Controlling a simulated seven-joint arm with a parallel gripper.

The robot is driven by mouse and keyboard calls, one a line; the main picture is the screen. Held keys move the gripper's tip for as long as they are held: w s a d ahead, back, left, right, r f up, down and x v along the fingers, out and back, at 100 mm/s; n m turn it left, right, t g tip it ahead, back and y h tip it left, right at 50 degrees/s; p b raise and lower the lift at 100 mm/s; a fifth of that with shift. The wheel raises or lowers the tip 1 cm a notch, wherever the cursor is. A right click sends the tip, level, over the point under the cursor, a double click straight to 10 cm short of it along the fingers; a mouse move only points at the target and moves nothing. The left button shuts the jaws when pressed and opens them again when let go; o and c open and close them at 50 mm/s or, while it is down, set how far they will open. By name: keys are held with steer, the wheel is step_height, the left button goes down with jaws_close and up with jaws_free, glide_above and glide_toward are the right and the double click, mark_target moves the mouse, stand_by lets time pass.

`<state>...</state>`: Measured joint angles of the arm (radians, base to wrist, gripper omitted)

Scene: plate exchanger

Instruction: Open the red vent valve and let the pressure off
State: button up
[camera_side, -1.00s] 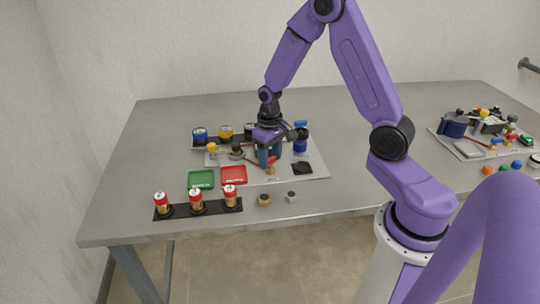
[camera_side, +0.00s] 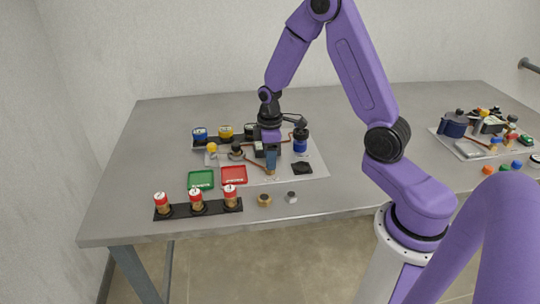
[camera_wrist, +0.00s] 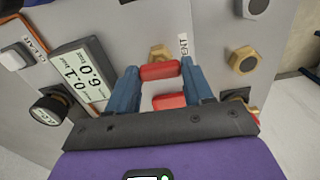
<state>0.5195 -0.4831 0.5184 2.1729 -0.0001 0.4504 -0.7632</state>
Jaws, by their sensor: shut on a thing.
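The red vent valve handle (camera_wrist: 162,72) shows in the wrist view as two red parts between my blue fingers, with a brass fitting behind it and a partly hidden label ending in "ENT" (camera_wrist: 183,46). My gripper (camera_wrist: 163,87) is shut on this handle, one finger on each side. In the side view my gripper (camera_side: 271,160) points down at the front of the plate exchanger board (camera_side: 312,166); its fingers hide the handle there. A tilted display (camera_wrist: 84,78) reads 0.1 and 6.0, upside down in the wrist view.
Green (camera_side: 201,179) and red (camera_side: 233,175) trays lie left of my gripper. A black rack (camera_side: 180,211) with three red-capped pieces stands in front. A brass nut (camera_side: 264,200) and a grey nut (camera_side: 291,196) lie loose. A blue-banded container (camera_side: 300,143) stands close right.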

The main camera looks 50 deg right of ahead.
steer(key=shift+n, duration=0.4)
steer(key=o, duration=1)
steer(key=shift+o, duration=0.2)
step_height(320, 180, up, 18)
steer(key=shift+f, duration=0.25)
steer(key=shift+a, duration=0.1)
steer(key=s+a+f+n, duration=0.1)
steer(key=s+a+n, duration=0.1)
steer(key=s+a, duration=0.85)
steer(key=s+a+f+n, duration=0.1)
steer(key=s+a+f, duration=0.1)
steer(key=s, duration=1.3)
steer(key=shift+s+a+f, duration=0.2)
steer(key=shift+s+f, duration=0.05)
steer(key=shift+s, duration=0.05)
